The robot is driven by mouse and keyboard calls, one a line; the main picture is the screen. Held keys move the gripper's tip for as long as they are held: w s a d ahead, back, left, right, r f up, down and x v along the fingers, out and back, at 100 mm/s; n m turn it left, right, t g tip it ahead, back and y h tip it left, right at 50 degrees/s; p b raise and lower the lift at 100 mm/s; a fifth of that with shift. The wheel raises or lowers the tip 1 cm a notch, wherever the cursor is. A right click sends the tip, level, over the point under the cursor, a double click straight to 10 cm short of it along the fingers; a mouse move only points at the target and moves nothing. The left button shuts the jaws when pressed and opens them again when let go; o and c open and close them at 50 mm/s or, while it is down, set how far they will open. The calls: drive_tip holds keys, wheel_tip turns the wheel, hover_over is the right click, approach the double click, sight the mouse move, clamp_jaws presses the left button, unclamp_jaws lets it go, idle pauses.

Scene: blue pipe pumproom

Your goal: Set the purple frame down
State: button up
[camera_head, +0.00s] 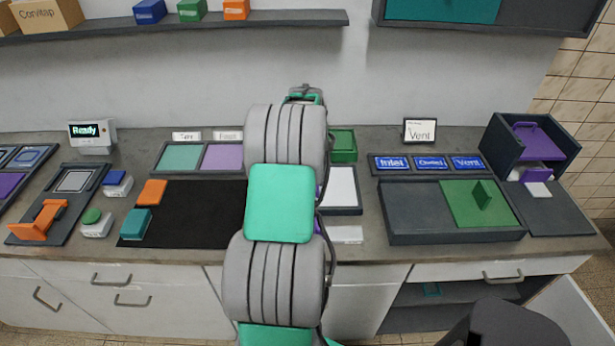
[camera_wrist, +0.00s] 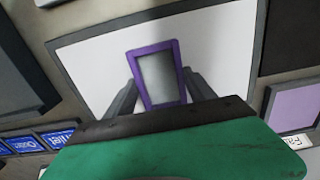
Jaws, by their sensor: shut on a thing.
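The purple frame (camera_wrist: 140,74) has a grey inner face and sits between the two fingers of my gripper (camera_wrist: 159,84) in the wrist view. My gripper is shut on it. Behind the frame in that view is a white pad (camera_wrist: 85,57) with a dark border. I cannot tell whether the frame touches the pad or hangs above it. In the head view the pad (camera_head: 341,187) lies right of my arm, partly covered. My arm hides the gripper and most of the frame there; only slivers of purple show at the arm's right edge.
A black mat (camera_head: 195,212) lies left of my arm, with orange (camera_head: 152,192) and teal (camera_head: 136,224) blocks. Teal and lilac panels (camera_head: 222,157) lie behind it. A green box (camera_head: 343,145) stands behind the pad. A dark tray (camera_head: 420,212) with a green plate is at right.

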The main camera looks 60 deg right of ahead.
drive_tip(key=shift+f, duration=0.2)
drive_tip(key=o, duration=1.4)
